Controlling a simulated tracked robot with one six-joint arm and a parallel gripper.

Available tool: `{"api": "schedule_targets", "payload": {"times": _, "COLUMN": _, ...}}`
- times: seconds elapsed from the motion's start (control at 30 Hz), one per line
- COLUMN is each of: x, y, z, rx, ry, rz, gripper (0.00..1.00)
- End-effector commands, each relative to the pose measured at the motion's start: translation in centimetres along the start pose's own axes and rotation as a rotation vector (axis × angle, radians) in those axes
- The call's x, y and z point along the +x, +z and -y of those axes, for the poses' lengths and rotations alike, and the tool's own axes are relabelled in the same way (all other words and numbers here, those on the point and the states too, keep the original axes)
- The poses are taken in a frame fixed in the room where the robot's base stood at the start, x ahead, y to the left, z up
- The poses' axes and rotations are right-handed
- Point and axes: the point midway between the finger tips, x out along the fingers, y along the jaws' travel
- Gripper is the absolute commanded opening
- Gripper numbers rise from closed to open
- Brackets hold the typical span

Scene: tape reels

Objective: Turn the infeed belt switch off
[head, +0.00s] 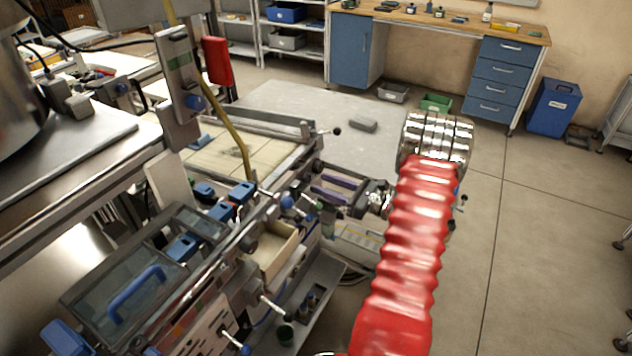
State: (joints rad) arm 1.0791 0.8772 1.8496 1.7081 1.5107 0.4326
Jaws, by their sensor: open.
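I cannot tell for sure which control is the infeed belt switch. Toggle-like levers with pale tips show on the machine's front side, one (272,308) near the small dark tray and one (236,343) lower down. A grey upright control box (180,75) with a blue knob stands at the upper left. No on or off position is readable. My arm, in a red ribbed sleeve, reaches from the bottom up to a shiny ribbed metal part, right of the machine and apart from these levers.
The machine's clear-lidded box (150,280) with a blue handle is at lower left. A red box (217,62) hangs beside a yellow hose. A workbench (440,25) with blue drawers and a blue bin (553,108) stand at the back.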

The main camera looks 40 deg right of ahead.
Motion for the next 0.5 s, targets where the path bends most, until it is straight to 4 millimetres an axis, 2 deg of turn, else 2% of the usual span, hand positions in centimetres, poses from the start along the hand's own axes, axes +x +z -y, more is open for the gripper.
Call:
{"api": "schedule_targets", "payload": {"times": 0.2, "x": 2.8, "y": 0.0, "z": -0.1, "rx": 0.000, "ry": 0.002, "rz": 0.000, "gripper": 0.42}}
{"api": "schedule_targets", "payload": {"times": 0.5, "x": 3.6, "y": 0.0, "z": 0.0, "rx": 0.000, "ry": 0.000, "rz": 0.000, "gripper": 0.42}}
